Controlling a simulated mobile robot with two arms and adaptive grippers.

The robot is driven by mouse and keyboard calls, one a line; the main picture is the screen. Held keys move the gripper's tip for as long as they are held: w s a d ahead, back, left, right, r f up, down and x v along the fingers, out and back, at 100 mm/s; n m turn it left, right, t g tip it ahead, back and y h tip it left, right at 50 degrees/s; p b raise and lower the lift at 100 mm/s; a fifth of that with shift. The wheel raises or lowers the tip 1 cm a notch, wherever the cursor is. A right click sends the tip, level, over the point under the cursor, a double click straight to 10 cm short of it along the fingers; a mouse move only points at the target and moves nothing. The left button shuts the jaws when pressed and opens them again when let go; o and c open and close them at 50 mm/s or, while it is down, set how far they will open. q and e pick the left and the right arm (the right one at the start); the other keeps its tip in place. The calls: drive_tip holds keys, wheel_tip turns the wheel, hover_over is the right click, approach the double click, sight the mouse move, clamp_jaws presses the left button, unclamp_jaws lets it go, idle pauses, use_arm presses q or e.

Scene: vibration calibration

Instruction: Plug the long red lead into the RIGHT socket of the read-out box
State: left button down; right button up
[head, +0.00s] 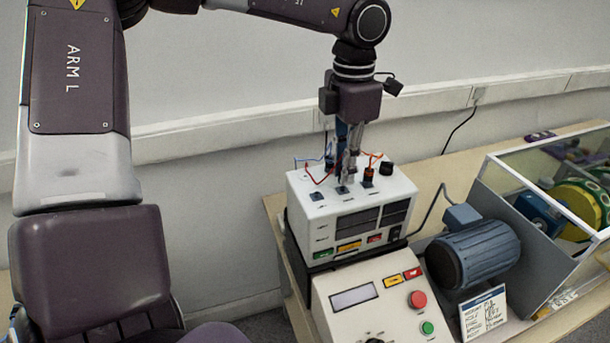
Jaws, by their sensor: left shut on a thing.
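The read-out box (318,225) is a white box on the bench with small sockets and posts on its top. My left gripper (346,178) points straight down over the middle of that top, its fingers close together. A thin red lead (319,181) curves over the left part of the top towards the fingers, which are shut on its end. The plug itself is mostly hidden by the fingers, and I cannot tell whether it touches a socket. My right gripper is out of view.
A black knob (386,168) is at the box's top right, and a blue wire (309,160) loops at its back left. A control console (385,305) with a red button stands in front. A blue-grey motor (473,253) and a clear-walled case (535,190) are to the right.

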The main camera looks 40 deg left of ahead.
use_arm(q)
drive_tip(key=shift+f, duration=0.15)
idle(0.3)
drive_tip(key=shift+f+b, duration=0.25)
drive_tip(key=shift+b, duration=0.2)
idle(0.3)
drive_tip(key=shift+f+b, duration=0.6)
drive_tip(key=shift+b, duration=0.45)
idle(2.2)
idle(0.4)
drive_tip(key=shift+m+p, duration=0.5)
drive_tip(key=shift+m, duration=1.6)
